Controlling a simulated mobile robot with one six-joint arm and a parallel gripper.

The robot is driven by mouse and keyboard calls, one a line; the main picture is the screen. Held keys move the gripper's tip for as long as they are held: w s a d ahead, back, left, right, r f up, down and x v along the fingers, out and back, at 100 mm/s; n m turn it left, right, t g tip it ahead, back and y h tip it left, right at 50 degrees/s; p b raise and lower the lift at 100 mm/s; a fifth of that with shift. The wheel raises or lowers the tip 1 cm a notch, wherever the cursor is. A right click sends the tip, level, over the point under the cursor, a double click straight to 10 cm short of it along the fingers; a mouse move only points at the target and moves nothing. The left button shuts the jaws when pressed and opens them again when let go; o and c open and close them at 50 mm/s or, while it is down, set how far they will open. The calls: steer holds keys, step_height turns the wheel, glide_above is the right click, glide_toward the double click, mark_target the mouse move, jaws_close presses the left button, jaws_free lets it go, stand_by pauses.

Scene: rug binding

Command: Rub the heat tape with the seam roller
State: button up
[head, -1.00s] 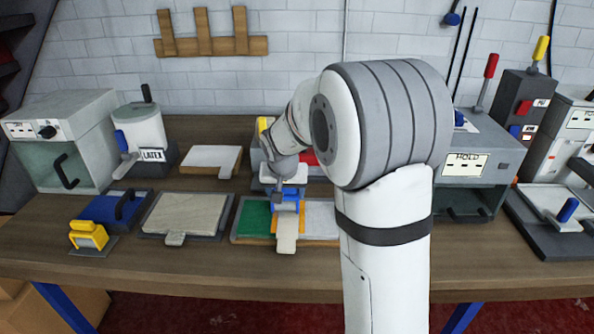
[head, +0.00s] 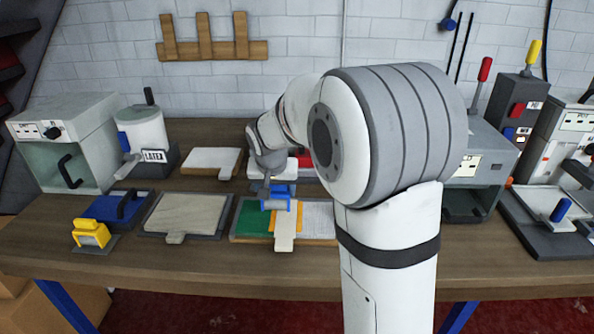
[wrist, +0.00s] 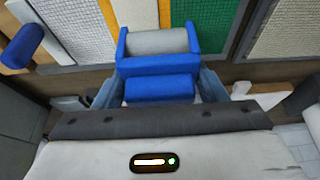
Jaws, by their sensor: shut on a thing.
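My gripper (head: 270,189) is shut on the blue handle of the seam roller (wrist: 160,64). The roller's grey drum points away from my fingers. In the head view the seam roller (head: 277,204) hangs over the back part of the rug board. An orange band (head: 272,222) with a cream strip (head: 284,236) over it runs between a green rug piece (head: 252,218) and a pale rug piece (head: 316,216). I cannot tell which of the two is the heat tape. The cream strip (wrist: 135,14) also shows in the wrist view, beyond the drum. I cannot see the drum touching it.
A grey-framed beige panel (head: 184,215) lies left of the rug board. A latex dispenser (head: 147,135) and grey boxes stand behind. My arm hides part of the table at the right.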

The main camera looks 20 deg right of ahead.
steer(key=shift+r+p, duration=1.15)
steer(key=shift+r, duration=1.1)
